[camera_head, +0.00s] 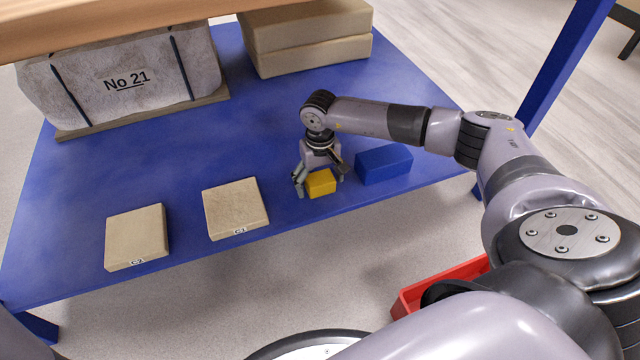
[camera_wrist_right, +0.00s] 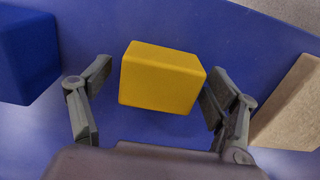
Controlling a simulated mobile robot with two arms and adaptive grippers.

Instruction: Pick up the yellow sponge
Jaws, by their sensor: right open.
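The yellow sponge (camera_head: 321,183) lies on the blue table near its front edge. My right gripper (camera_head: 320,187) is above it and pointing down, with its fingers around the sponge's sides. In the right wrist view the yellow sponge (camera_wrist_right: 160,78) sits between the two open fingers of the right gripper (camera_wrist_right: 158,105). The finger on the right of that view is close to the sponge or touching it; I cannot tell which. There is a gap at the left finger. My left gripper is not in view.
A blue block (camera_head: 384,164) lies right of the sponge. Two beige slabs (camera_head: 236,207) (camera_head: 137,237) lie to the left. A wrapped block labelled No 21 (camera_head: 125,85) and stacked beige boxes (camera_head: 308,38) stand behind. A red bin (camera_head: 440,287) is below the front edge.

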